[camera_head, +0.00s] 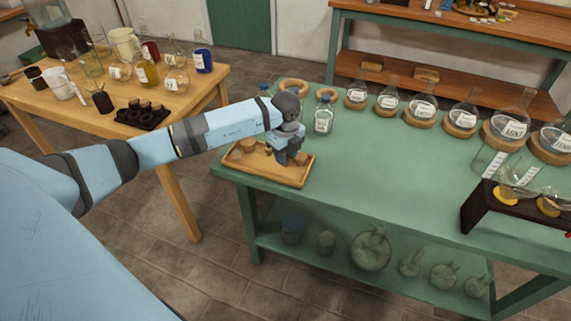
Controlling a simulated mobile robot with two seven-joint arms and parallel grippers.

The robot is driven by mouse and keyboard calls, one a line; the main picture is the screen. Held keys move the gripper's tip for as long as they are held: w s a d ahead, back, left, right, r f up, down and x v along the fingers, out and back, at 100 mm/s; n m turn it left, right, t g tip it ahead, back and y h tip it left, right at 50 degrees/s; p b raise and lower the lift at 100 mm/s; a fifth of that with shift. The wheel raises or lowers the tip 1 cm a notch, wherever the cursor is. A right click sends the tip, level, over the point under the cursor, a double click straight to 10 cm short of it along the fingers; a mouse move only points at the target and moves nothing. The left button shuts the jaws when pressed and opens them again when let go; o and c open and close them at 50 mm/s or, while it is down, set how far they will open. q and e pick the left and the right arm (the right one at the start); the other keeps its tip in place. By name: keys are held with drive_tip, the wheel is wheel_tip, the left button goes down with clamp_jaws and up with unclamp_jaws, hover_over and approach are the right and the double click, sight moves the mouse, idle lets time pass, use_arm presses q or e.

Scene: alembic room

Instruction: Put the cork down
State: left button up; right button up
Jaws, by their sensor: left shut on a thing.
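My left gripper (291,159) comes in from the left and points down over the wooden tray (262,176) at the left end of the green table. It is shut on the cork, a small brown piece that is mostly hidden by the fingers and hard to make out. I cannot tell whether the cork touches the tray. Small brown pieces (247,146) lie in the tray left of the gripper. My right gripper is not in view.
A small labelled bottle (323,115) stands just right of the gripper. Several flasks on cork rings (419,116) line the table's back. A dark rack (482,207) stands at the right. The middle of the green table (390,170) is clear.

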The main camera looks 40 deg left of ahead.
use_arm(q)
drive_tip(key=shift+f, duration=2.05)
drive_tip(key=shift+f, duration=0.15)
drive_tip(key=o, duration=1)
